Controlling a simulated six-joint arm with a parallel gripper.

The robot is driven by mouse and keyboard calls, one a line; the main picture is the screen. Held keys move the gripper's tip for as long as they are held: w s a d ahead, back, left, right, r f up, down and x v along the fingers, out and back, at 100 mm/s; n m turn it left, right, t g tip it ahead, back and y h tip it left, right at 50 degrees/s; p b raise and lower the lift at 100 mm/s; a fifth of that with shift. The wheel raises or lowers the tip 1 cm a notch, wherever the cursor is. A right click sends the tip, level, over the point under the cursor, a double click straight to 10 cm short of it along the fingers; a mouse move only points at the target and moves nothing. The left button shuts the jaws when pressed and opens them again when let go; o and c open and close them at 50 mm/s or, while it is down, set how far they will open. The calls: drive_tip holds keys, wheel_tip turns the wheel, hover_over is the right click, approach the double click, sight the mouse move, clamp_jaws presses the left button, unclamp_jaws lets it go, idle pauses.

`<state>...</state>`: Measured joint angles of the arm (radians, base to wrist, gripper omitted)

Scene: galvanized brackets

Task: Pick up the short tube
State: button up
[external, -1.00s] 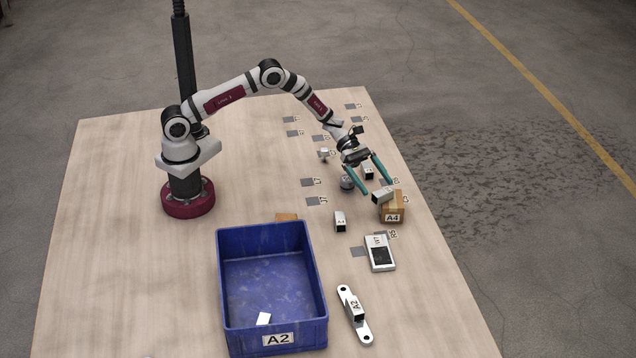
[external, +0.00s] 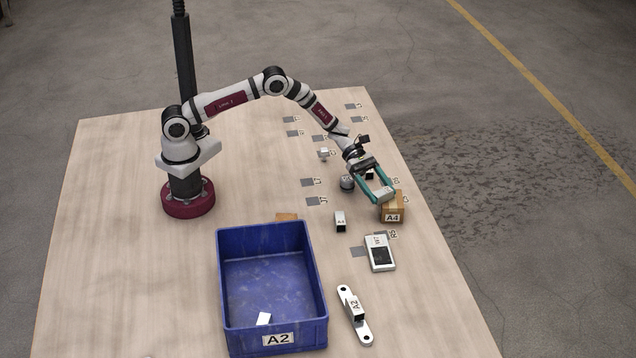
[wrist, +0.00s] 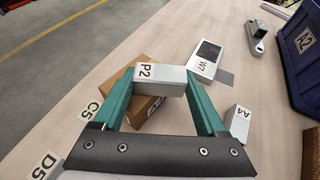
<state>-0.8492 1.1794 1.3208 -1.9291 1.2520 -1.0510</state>
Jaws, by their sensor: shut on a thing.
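A short grey metal tube (external: 384,194) sits at the top of a small cardboard box (external: 393,214). In the wrist view the tube (wrist: 160,80) lies crosswise with a P2 label at its left end. My gripper (external: 376,197) has teal fingers and is shut on this tube, one finger at each end. In the wrist view my gripper (wrist: 160,86) shows the tube between the fingertips, with the box (wrist: 140,106) below. I cannot tell whether the tube still touches the box.
A smaller upright tube (external: 340,221) stands left of the box. A white device (external: 380,253) and a flat bracket (external: 355,315) lie nearer the front. A blue bin (external: 222,290) holds a small white piece. A round grey part (external: 347,182) is close to my gripper.

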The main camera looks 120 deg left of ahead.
sight(388, 189)
drive_tip(key=shift+r, duration=0.5)
wheel_tip(388, 189, up, 3)
drive_tip(key=shift+f, duration=0.1)
drive_tip(key=w+d+r+n+t+y, duration=0.15)
drive_tip(key=d+r+n+y, duration=0.25)
drive_tip(key=d+r, duration=0.55)
drive_tip(key=shift+g+y, duration=0.25)
drive_tip(key=shift+y, duration=0.25)
drive_tip(key=a+f, duration=0.6)
drive_tip(key=a, duration=0.1)
drive_tip(key=a+f, duration=0.2)
drive_tip(key=a, duration=0.1)
drive_tip(key=shift+w+a+f, duration=0.3)
drive_tip(key=shift+a+f, duration=0.1)
wheel_tip(388, 189, down, 4)
drive_tip(key=shift+a+f, duration=0.1)
drive_tip(key=shift+a, duration=0.05)
